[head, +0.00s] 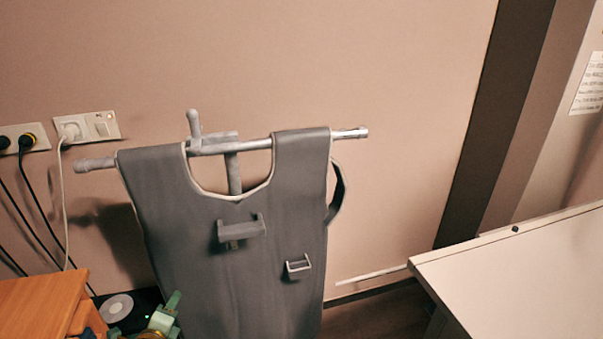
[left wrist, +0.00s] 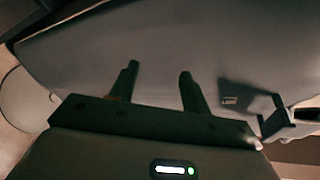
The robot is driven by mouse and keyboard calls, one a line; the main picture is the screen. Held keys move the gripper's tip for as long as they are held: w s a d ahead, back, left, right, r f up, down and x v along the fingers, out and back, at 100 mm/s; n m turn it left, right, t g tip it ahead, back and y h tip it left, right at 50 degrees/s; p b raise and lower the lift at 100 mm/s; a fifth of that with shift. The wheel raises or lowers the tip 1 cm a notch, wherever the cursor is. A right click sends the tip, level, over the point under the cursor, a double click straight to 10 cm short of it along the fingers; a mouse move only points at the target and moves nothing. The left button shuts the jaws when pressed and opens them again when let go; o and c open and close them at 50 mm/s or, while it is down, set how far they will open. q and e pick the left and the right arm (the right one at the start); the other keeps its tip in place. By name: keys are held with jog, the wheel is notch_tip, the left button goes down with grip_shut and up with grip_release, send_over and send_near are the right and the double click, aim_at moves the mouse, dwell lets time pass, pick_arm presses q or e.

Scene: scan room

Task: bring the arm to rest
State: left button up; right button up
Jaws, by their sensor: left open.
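My left gripper (head: 168,313) shows at the bottom of the head view, low in front of the left side of a grey apron (head: 265,215). In the left wrist view my left gripper (left wrist: 158,78) has its two dark fingers spread apart, with nothing between them. The grey surface of the apron (left wrist: 165,45) fills the view beyond the fingertips. I cannot tell how far the fingertips are from it. My right gripper is in neither view.
The apron hangs on a metal rail (head: 347,133) at the wall. A wooden desk (head: 35,300) stands at the lower left, below sockets (head: 88,127) with hanging cables. A white table (head: 520,275) is at the right. A strip of dark floor shows between apron and table.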

pick_arm(q)
jog(key=w+a+n+g+y, duration=0.1)
jog(key=w+a+n+y, duration=0.2)
jog(key=a, duration=1)
jog(key=s+d+f+n+g+h, duration=0.1)
jog(key=s+d+f+n+g, duration=0.2)
jog(key=s+f+n, duration=0.45)
jog(key=s+d+f+n+g+h, duration=0.1)
jog(key=s+d+f+n+g, duration=0.15)
jog(key=s+f+n, duration=0.5)
jog(key=s+d+f+g, duration=0.25)
jog(key=s+f, duration=0.25)
jog(key=s, duration=0.6)
jog(key=s+d+f+n+g+h, duration=0.1)
jog(key=s+d+f, duration=0.4)
jog(key=s, duration=0.5)
jog(key=s+d+f+g, duration=0.25)
jog(key=s+f, duration=0.35)
jog(key=s, duration=0.5)
jog(key=s+d+r+g+p, duration=0.1)
jog(key=s+d, duration=0.1)
jog(key=s, duration=0.6)
jog(key=s+d+r+g+p, duration=0.1)
jog(key=s+d+p, duration=0.1)
jog(key=s, duration=0.7)
jog(key=shift+d+r+h+p, duration=0.3)
jog(key=shift+d+r+h, duration=0.1)
jog(key=shift+d, duration=0.25)
